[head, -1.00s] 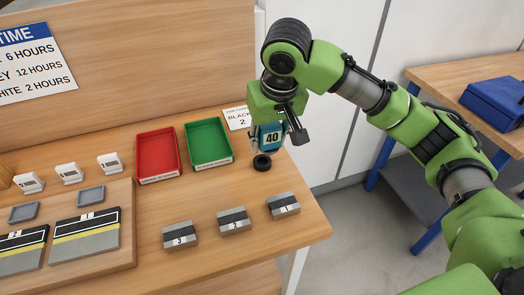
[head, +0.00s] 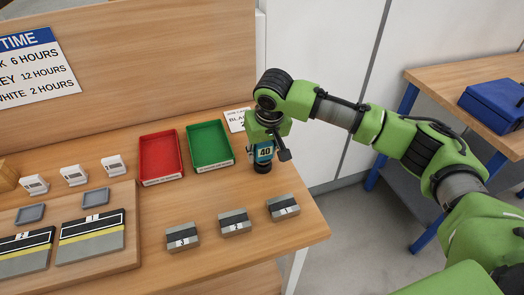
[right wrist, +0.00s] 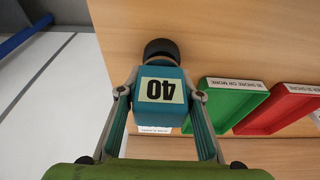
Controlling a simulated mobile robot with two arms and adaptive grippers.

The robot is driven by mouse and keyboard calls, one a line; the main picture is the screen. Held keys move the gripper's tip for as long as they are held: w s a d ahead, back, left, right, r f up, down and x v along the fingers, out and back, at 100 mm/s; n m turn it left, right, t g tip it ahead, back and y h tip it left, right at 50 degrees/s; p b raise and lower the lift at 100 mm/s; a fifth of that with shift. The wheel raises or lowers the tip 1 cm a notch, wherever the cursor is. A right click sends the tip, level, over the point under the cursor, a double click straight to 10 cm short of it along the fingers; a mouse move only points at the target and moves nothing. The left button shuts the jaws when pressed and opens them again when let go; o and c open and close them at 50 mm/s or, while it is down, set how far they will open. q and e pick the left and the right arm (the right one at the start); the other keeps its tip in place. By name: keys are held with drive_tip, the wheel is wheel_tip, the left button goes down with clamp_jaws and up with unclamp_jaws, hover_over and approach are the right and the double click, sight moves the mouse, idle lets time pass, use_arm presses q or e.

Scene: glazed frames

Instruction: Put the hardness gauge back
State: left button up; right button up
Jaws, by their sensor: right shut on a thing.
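The hardness gauge (head: 264,154) is a teal body with a pale label reading 40. My right gripper (head: 265,145) is shut on its sides and holds it upright from above. My left gripper is not in view.
A green tray (head: 231,163) and a red tray (head: 143,165) stand left of the gauge. A card (head: 236,119) is behind it. Numbered grey blocks (head: 235,223) lie in front. Panels sit on a board (head: 130,225) at left. Open floor lies right.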

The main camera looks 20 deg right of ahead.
drive_tip(key=shift+f+p, duration=0.3)
drive_tip(key=shift+f, duration=0.2)
drive_tip(key=o, duration=0.9)
drive_tip(key=shift+f, duration=0.1)
drive_tip(key=shift+r+b, duration=0.4)
drive_tip(key=shift+r, duration=0.15)
drive_tip(key=v, duration=1.2)
drive_tip(key=shift+a+r+b, duration=0.1)
drive_tip(key=shift+r+b, duration=0.05)
drive_tip(key=shift+b, duration=0.25)
